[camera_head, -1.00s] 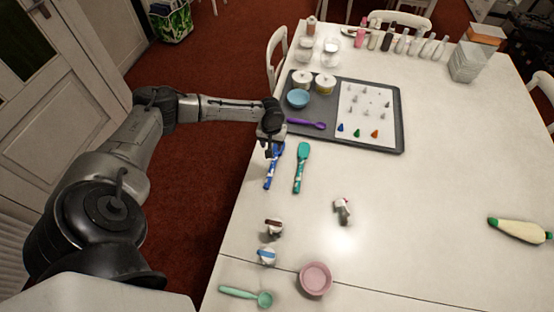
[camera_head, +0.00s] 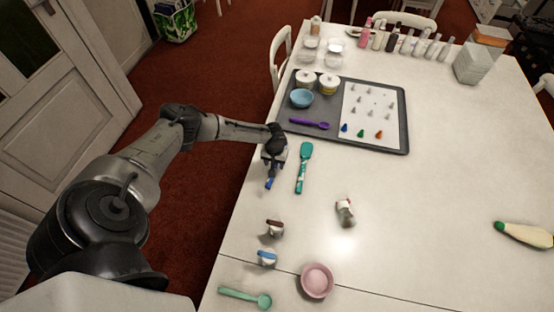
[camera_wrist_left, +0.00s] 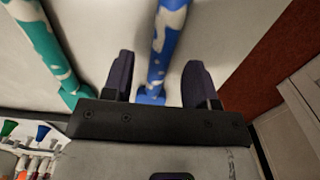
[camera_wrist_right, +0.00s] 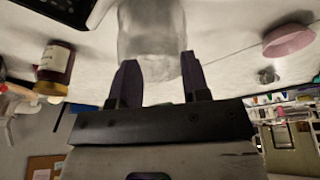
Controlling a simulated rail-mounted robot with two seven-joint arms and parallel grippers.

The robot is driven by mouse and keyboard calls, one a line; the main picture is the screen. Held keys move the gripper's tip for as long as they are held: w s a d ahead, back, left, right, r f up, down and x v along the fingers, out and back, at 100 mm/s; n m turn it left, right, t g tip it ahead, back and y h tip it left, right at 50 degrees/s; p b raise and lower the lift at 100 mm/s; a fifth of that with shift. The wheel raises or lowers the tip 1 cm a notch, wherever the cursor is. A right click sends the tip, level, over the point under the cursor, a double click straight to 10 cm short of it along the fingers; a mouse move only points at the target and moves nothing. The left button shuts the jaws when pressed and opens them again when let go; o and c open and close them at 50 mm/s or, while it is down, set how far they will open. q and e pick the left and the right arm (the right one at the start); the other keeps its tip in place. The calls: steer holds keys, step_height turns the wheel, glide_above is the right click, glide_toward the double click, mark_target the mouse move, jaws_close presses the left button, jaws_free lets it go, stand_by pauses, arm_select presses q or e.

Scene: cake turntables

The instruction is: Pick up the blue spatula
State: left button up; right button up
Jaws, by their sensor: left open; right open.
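The blue spatula (camera_head: 269,183) lies on the table near its left edge, mostly hidden under my left gripper (camera_head: 272,160) in the head view. In the left wrist view the blue and white spatula (camera_wrist_left: 165,45) runs between the two fingers of my left gripper (camera_wrist_left: 157,78). The fingers are open, with a gap on both sides of it. A teal spatula (camera_head: 304,168) lies just to the right, and it also shows in the left wrist view (camera_wrist_left: 52,45). My right gripper (camera_wrist_right: 158,80) is open, with a clear, blurred container (camera_wrist_right: 151,35) beyond its fingers.
A dark tray (camera_head: 397,148) with bowls and a purple spoon (camera_head: 310,124) lies beyond the spatulas. A pink bowl (camera_head: 317,281), a green spoon (camera_head: 246,297) and small items are nearer. The table's right middle is mostly clear.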

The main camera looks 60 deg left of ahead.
arm_select(q)
steer(key=shift+f, duration=0.8)
jaws_close()
